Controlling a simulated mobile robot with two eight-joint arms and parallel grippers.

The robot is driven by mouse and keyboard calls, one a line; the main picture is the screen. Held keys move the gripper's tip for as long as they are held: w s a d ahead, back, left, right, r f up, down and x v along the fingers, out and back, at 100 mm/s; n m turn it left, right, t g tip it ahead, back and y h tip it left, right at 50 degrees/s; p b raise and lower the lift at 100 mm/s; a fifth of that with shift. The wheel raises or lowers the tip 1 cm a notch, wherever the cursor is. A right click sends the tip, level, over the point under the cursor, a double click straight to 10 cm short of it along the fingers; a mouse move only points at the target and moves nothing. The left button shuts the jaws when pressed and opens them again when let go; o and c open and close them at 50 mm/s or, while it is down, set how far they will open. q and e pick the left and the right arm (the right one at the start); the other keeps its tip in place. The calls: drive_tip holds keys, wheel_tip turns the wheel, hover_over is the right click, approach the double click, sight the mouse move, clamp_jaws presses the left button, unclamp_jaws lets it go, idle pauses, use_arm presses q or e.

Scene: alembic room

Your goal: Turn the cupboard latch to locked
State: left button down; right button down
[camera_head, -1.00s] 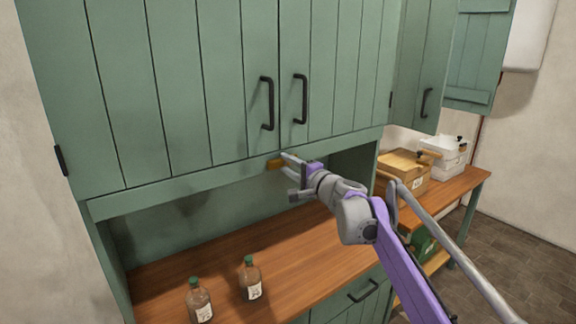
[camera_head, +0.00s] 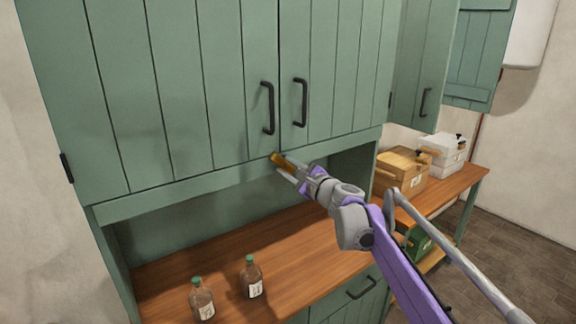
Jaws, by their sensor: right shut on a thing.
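The green cupboard (camera_head: 200,90) has two plank doors that are closed, each with a black handle, the left one (camera_head: 267,108) and the right one (camera_head: 300,102). A small yellow-brown latch (camera_head: 279,160) sits at the bottom edge of the doors, near where they meet. It is tilted, its upper left end at the door's edge. My right gripper (camera_head: 286,167) is shut on the latch; its fingers hide part of it. My left gripper does not show.
Two brown bottles with green caps, one at the left (camera_head: 201,299) and one beside it (camera_head: 251,277), stand on the wooden counter (camera_head: 230,250). At the right are a wooden box (camera_head: 402,172), a white box (camera_head: 448,155) and an open green door (camera_head: 422,70).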

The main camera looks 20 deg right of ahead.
drive_tip(key=m, duration=0.4)
drive_tip(key=shift+m, duration=0.4)
drive_tip(key=m, duration=0.4)
idle(0.4)
drive_tip(key=c, duration=0.6)
unclamp_jaws()
drive_tip(key=shift+o, duration=0.2)
drive_tip(key=b+v, duration=0.1)
drive_tip(key=v, duration=0.9)
drive_tip(key=shift+s+b, duration=0.3)
drive_tip(key=shift+s, duration=0.1)
drive_tip(key=shift+d, duration=0.1)
